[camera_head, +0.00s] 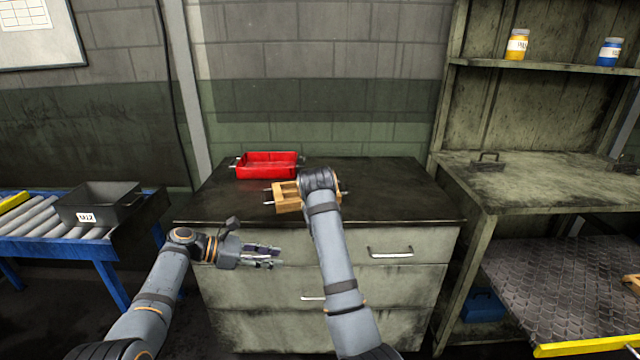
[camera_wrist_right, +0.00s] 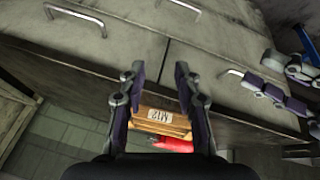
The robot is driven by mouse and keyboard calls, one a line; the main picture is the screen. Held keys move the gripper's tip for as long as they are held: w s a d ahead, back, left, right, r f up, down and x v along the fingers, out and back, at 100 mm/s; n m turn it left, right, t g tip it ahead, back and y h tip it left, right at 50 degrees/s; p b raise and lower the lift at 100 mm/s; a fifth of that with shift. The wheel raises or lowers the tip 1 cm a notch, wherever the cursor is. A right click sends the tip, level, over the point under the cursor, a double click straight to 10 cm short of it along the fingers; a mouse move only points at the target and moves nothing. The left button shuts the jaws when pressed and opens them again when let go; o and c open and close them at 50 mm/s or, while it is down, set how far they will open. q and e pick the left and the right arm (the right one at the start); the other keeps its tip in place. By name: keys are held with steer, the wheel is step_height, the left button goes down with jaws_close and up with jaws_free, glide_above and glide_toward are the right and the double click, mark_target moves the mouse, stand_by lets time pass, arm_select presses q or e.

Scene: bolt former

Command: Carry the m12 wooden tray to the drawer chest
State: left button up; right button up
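The m12 wooden tray (camera_head: 287,197) appears to rest on top of the drawer chest (camera_head: 385,200), near its front middle. My right wrist hides part of it. Metal handles stick out to either side. In the right wrist view the tray (camera_wrist_right: 160,128) shows its M12 label upside down, seen beyond my right gripper's fingers. My right gripper (camera_wrist_right: 160,72) is open, its fingers apart with nothing visible clasped; in the head view it is hidden behind the wrist. My left gripper (camera_head: 264,256) is open and empty in front of the chest's drawers.
A red tray (camera_head: 268,171) stands on the chest behind the wooden one. A dark M12 bin (camera_head: 100,204) sits on the roller conveyor (camera_head: 38,222) at left. A shelf unit (camera_head: 485,205) stands right of the chest. The chest top's right side is free.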

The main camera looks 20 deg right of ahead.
steer(key=v, duration=0.5)
